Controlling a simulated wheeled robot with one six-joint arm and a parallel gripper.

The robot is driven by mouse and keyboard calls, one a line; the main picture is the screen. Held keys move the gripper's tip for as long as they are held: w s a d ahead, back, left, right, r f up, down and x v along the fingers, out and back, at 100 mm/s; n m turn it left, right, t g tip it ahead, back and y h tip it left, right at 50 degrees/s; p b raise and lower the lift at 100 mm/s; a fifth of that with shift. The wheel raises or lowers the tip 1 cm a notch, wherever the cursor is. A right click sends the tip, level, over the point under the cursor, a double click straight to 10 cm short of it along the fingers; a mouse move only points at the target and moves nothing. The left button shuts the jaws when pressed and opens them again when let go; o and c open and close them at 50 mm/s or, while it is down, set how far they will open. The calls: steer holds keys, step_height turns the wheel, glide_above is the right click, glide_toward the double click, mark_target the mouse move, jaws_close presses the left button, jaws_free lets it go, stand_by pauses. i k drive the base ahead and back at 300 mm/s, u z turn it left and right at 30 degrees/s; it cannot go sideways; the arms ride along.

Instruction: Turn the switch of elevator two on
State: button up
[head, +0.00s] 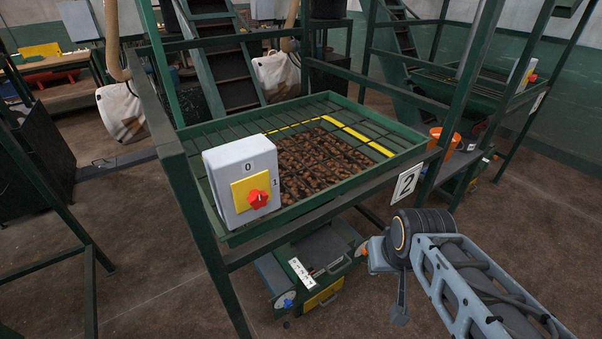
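The switch box (241,180) is a grey box on the near left corner of a green frame. It has a yellow plate (250,190) with a red knob (258,199), marked 0 above and 1 to the right. The knob's exact pointing direction is too small to tell. A white sign with a 2 (407,181) hangs on the same frame, to the right. My gripper (400,312) hangs at the end of my grey arm, right of and below the switch, well apart from it. Its fingers are not clear enough to show whether they are open.
A green tray with a grate (340,107) over brown nut-like pieces lies behind the switch box. A green post (195,215) stands just left of the box. A machine (318,262) sits below the frame. Another framed station (480,95) stands at the right. Brown floor is open at the front.

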mark_target(257, 198)
steer(key=z, duration=1.2)
steer(key=k, duration=1.3)
steer(key=u, duration=1.6)
steer(key=i, duration=0.5)
steer(key=z, duration=0.05)
